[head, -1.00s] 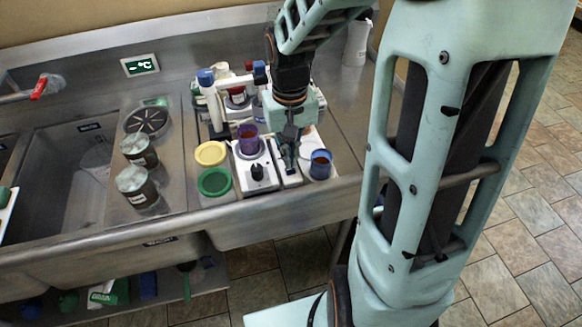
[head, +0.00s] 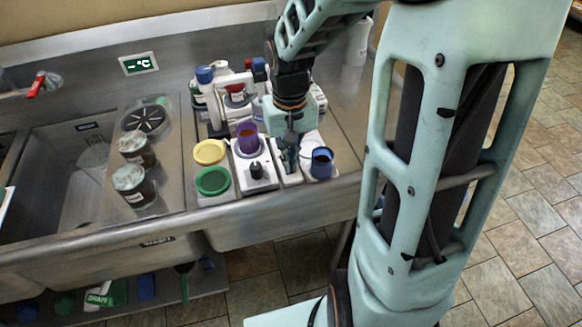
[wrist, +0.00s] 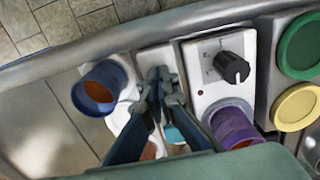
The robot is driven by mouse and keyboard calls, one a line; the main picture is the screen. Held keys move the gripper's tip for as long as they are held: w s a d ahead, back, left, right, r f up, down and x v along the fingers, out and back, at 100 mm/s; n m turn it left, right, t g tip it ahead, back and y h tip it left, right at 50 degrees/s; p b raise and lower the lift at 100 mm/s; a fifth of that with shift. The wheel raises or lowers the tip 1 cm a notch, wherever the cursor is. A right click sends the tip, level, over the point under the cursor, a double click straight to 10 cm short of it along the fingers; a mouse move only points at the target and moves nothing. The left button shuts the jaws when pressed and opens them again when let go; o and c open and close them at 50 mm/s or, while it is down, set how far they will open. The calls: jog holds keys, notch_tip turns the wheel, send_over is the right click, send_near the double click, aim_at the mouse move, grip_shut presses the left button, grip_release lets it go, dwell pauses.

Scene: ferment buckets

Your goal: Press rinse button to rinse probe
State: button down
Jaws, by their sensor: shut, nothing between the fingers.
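My gripper (head: 289,160) is shut and empty, pointing down over a narrow white unit (wrist: 154,55) between the blue cup and the knob unit. In the wrist view the closed fingertips (wrist: 160,78) are over this unit and hide part of its top. I cannot tell whether they touch it. No rinse button is clearly visible; a small light-blue patch (wrist: 173,133) shows between the fingers. The blue cup (head: 321,163) with orange-brown content stands to the right in the head view. A white upright with a blue cap (head: 205,76) stands behind; I cannot make out the probe.
Beside the narrow unit is a white box with a black knob (head: 257,171) and a purple cup (head: 247,137). Yellow (head: 209,151) and green (head: 212,181) lids lie left. Two jars (head: 134,185) stand near the sink. A display (head: 139,64) hangs behind.

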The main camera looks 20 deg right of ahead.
jog(key=shift+r, duration=0.1)
jog(key=shift+r+p, duration=2.55)
jog(key=shift+r, duration=0.4)
